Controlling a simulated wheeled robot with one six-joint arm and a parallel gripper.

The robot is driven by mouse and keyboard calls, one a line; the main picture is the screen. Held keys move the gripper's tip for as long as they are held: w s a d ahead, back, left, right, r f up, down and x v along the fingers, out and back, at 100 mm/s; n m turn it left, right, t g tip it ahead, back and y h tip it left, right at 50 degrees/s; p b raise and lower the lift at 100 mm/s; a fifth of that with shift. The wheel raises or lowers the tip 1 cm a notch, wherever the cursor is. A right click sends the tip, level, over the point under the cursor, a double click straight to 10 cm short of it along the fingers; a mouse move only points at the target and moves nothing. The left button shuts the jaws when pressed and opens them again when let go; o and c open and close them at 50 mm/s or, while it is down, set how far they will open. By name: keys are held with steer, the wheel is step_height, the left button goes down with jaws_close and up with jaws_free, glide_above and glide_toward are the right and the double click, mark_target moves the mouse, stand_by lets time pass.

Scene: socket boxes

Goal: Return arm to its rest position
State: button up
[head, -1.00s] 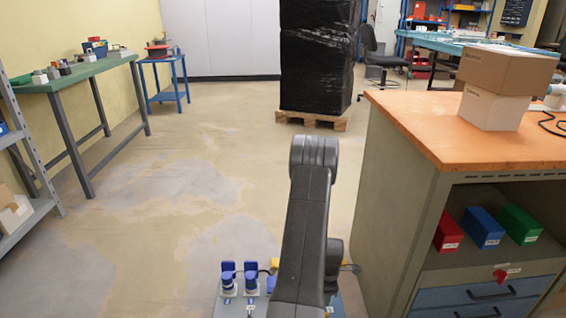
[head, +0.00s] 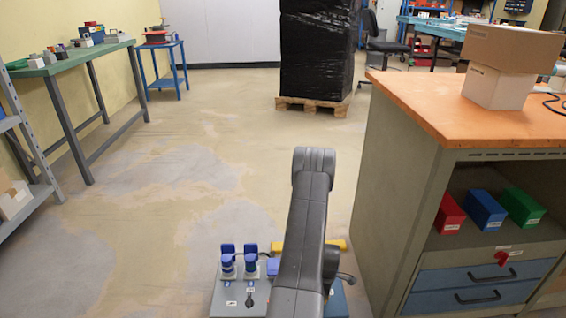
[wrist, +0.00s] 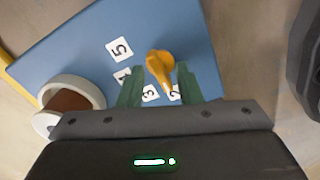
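In the wrist view my gripper (wrist: 158,82) has its two green fingers spread apart, with nothing clearly clamped between them. A yellow knob (wrist: 160,66) on a blue panel (wrist: 85,52) shows between the fingers; I cannot tell how far apart in depth they are. White labels, one reading 5 (wrist: 119,49), lie beside it. In the head view my dark arm reaches up the middle of the picture, and the gripper is hidden. A grey socket box (head: 226,297) with blue plugs (head: 228,266) stands at the bottom, partly covered by my arm.
A workbench (head: 428,108) with an orange top and cardboard boxes (head: 510,50) stands close on the right. A green table (head: 60,68) and a shelf (head: 30,206) are on the left. A wrapped pallet (head: 315,50) stands behind. The floor (head: 180,190) between is clear.

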steer(key=m+p, duration=0.1)
steer(key=m, duration=0.4)
steer(key=shift+p, duration=0.4)
